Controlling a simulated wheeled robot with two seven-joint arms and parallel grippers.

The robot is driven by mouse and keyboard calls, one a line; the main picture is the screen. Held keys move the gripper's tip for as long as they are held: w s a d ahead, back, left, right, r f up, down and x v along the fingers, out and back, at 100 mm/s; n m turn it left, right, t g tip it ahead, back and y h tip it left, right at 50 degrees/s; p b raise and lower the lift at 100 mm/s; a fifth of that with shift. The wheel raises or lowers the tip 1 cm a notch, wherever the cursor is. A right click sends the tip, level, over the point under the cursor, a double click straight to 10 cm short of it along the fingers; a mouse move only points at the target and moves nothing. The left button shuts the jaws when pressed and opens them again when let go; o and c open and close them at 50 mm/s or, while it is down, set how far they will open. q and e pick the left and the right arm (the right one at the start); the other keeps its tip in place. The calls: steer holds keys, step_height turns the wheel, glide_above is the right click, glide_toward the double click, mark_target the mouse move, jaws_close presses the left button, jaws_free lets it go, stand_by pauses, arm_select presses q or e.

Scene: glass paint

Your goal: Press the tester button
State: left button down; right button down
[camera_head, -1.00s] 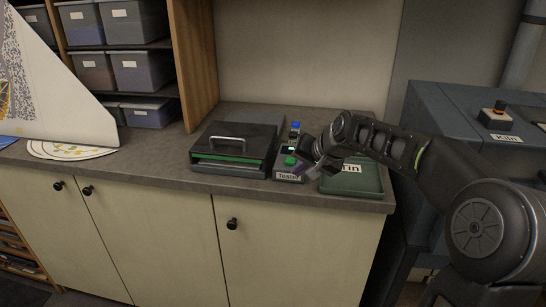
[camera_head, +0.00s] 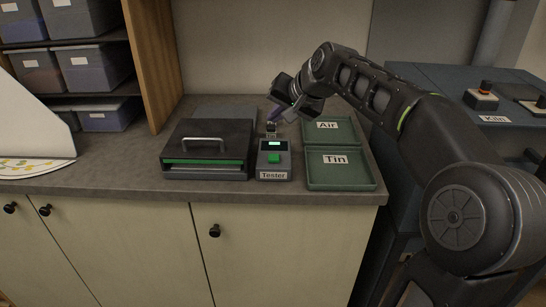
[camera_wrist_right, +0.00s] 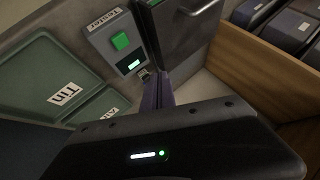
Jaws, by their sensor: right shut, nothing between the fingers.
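The tester (camera_head: 273,174) is a small grey box labelled "Tester" on the counter. A small metallic part stands at the tester's far end (camera_head: 271,129). My right gripper (camera_head: 274,115) is shut and empty, above and behind the tester's far end, apart from the button. In the right wrist view the purplish fingers (camera_wrist_right: 158,92) lie near that far end, and the green button (camera_wrist_right: 120,41) is uncovered. My left gripper is out of view.
A dark lidded case (camera_head: 206,153) with a metal handle sits close left of the tester. Green trays labelled "Air" (camera_head: 350,129) and "Tin" (camera_head: 340,183) lie to its right and look empty. A wooden shelf panel (camera_head: 153,65) rises at the back left.

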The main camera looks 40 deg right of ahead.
mark_target(276, 158)
steer(key=shift+f+b, duration=3.4)
steer(key=shift+f, duration=0.9)
steer(key=shift+f, duration=0.1)
steer(key=shift+f+b, duration=0.3)
steer(key=shift+b, duration=0.05)
steer(key=shift+f+b, duration=0.45)
steer(key=shift+f, duration=0.1)
steer(key=shift+r+p, duration=0.85)
steer(key=shift+r, duration=0.15)
steer(key=shift+r, duration=0.1)
step_height(276, 158, up, 5)
steer(key=p, duration=0.4)
